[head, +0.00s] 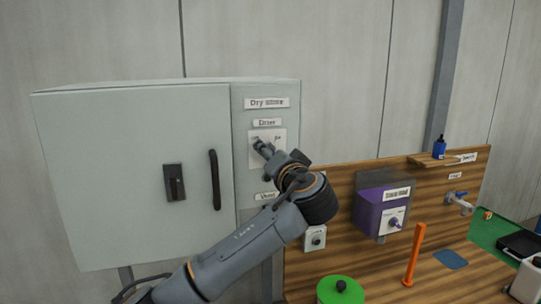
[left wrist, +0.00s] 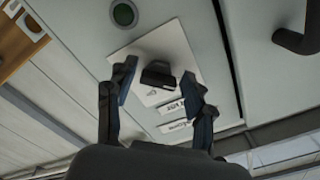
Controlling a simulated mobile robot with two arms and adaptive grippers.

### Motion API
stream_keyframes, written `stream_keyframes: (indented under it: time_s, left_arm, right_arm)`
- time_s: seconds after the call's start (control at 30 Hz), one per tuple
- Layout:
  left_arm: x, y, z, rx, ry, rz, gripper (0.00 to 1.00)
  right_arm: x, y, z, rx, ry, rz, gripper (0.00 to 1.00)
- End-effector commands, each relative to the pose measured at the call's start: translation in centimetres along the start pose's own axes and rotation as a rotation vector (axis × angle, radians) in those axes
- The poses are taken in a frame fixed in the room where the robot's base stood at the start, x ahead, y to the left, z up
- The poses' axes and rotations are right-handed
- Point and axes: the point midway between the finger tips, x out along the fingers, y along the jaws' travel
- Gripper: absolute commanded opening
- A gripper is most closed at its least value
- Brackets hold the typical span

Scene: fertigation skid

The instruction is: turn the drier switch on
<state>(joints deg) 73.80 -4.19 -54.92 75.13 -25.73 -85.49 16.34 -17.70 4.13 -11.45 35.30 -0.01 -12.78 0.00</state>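The drier switch is a black knob (left wrist: 158,75) on a white plate (left wrist: 172,42), seen in the left wrist view. I cannot tell the knob's setting. My right gripper is not in view.
The grey cabinet (head: 130,185) has a black door handle (head: 214,180) and latch (head: 174,182). Right of the cabinet are a wooden board (head: 335,200), a purple box (head: 370,213) and an orange post (head: 414,255).

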Motion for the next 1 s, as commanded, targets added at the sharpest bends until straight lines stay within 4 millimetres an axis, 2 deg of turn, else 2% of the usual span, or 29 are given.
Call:
stream_keyframes:
  time_s: [0.03, 0.17, 0.2, 0.57, 1.0]
  left_arm:
    - [0.0, 0.0, 0.0, 0.0, 0.0, 0.0, 0.36]
    - [0.0, 0.0, 0.0, 0.0, 0.0, 0.0, 0.09]
    - [0.0, 0.0, 0.0, 0.0, 0.0, 0.0, 0.08]
    - [0.0, 0.0, 0.0, 0.067, 0.0, 0.001, 0.08]
    - [0.0, -0.2, 0.0, 0.421, 0.0, 0.001, 0.08]
  right_arm:
    - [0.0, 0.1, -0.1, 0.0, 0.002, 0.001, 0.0]
    - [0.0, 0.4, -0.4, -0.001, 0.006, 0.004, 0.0]
    - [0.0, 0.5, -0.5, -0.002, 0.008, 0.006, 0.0]
    - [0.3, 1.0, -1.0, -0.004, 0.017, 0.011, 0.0]
    - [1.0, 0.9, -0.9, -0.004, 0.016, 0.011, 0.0]
